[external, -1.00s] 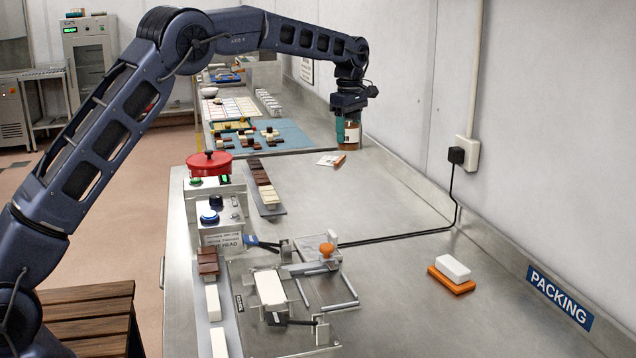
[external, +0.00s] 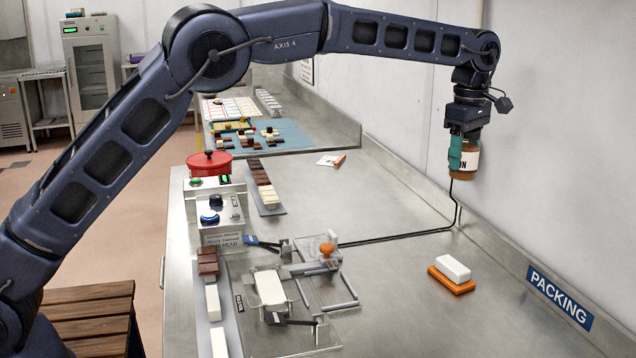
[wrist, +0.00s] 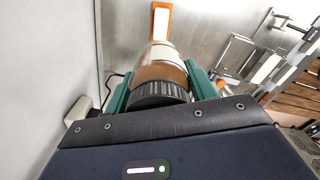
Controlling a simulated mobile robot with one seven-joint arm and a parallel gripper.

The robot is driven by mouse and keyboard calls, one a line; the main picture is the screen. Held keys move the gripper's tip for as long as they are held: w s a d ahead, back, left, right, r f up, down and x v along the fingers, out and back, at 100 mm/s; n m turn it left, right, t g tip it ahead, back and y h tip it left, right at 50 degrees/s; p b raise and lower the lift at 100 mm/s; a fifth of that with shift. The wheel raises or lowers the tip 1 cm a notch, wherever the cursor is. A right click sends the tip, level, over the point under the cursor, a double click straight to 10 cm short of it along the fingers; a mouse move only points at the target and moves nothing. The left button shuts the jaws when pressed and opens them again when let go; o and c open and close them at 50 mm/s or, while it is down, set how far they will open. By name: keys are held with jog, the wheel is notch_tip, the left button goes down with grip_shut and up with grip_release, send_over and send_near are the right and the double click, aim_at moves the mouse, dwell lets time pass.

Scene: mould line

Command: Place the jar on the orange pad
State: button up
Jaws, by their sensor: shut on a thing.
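My gripper (external: 464,150) is shut on the jar (external: 468,164), a brown jar with a white label, and holds it upright in the air at the right, near the wall. In the wrist view the jar (wrist: 160,73) shows its dark ribbed lid between the green fingers. The orange pad (external: 452,284) lies on the steel bench at the right, lower in the picture than the jar. A white block (external: 453,268) sits on top of it. In the wrist view the pad (wrist: 153,8) shows beyond the jar, partly hidden by the block.
A black cable (external: 400,236) runs over the bench to a wall socket. A metal fixture with an orange knob (external: 326,250) stands left of the pad. A white card (external: 327,160) lies at the back. The bench around the pad is clear.

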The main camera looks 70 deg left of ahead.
jog(key=shift+d, duration=0.45)
jog(key=shift+d+f, duration=0.15)
jog(key=shift+f, duration=0.2)
notch_tip(320, 180, down, 19)
jog(key=shift+f, duration=0.1)
jog(key=shift+f, duration=0.15)
jog(key=o, duration=1.1)
jog(key=shift+o, duration=0.2)
